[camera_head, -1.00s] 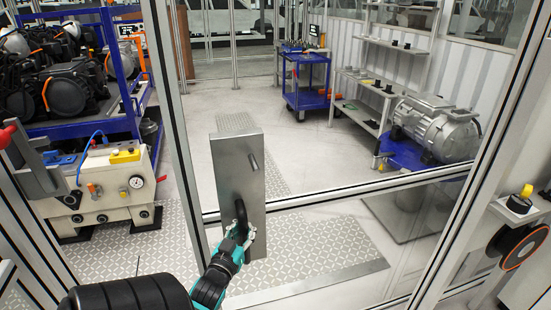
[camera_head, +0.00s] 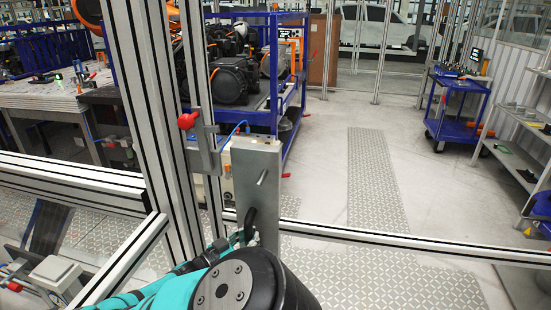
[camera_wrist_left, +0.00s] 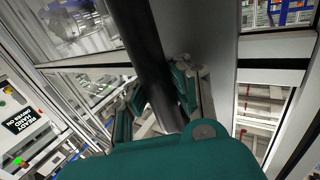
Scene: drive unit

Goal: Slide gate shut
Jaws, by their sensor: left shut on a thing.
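The gate shows in the head view as a clear panel with a metal rail (camera_head: 400,239) and an upright grey metal plate (camera_head: 262,185). A black handle (camera_head: 250,222) is on the plate. My left gripper (camera_head: 240,238) is at the handle, partly hidden behind my dark arm joint. In the left wrist view, the fingers (camera_wrist_left: 160,100) are closed around the dark handle bar (camera_wrist_left: 145,45). The plate stands close beside the fixed aluminium post (camera_head: 150,110); I cannot tell whether they touch. My right gripper is not in view.
Beyond the gate are a blue rack with motors (camera_head: 295,85), a blue cart (camera_head: 455,115) and open floor (camera_head: 320,150). A workbench (camera_head: 60,95) stands at the left.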

